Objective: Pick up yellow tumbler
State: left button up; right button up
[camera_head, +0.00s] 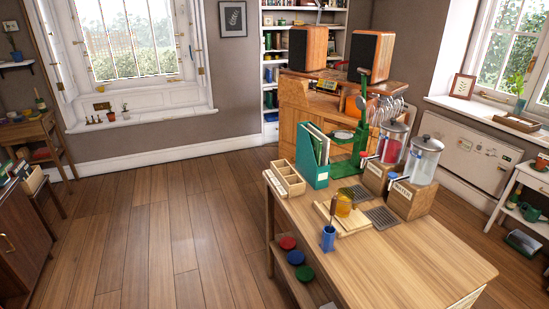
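The yellow tumbler (344,204) stands upright on a light wooden board (352,225) near the left edge of the wooden table (408,272). It looks see-through and amber. A blue cup-like holder (328,239) stands just in front of it, apart from it. Neither of my grippers shows in the head view.
A wooden divided tray (288,181), a teal file holder (313,158) and lidded jars on wooden stands (412,199) stand behind the tumbler. Dark slotted mats (381,217) lie beside the board. The table's front is clear. Coloured round lids (295,257) lie on a lower shelf.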

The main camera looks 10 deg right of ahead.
aim_at(344, 203)
jog(key=l+u, duration=0.3)
jog(key=k+l+u, duration=0.1)
jog(key=l+u, duration=0.15)
jog(key=l, duration=0.25)
jog(key=k+l+u, duration=0.15)
jog(key=l, duration=0.3)
jog(key=k+l+u, duration=0.15)
jog(key=l, duration=0.25)
jog(key=k+l, duration=0.15)
jog(key=l, duration=0.25)
jog(key=k+l, duration=0.1)
jog(key=l, duration=0.3)
jog(key=k+l, duration=0.15)
jog(key=l, duration=0.3)
jog(key=k+l+u, duration=0.1)
jog(key=l, duration=0.3)
jog(key=k+l, duration=0.2)
jog(key=l, duration=0.2)
jog(key=k+l, duration=0.15)
jog(key=l, duration=0.25)
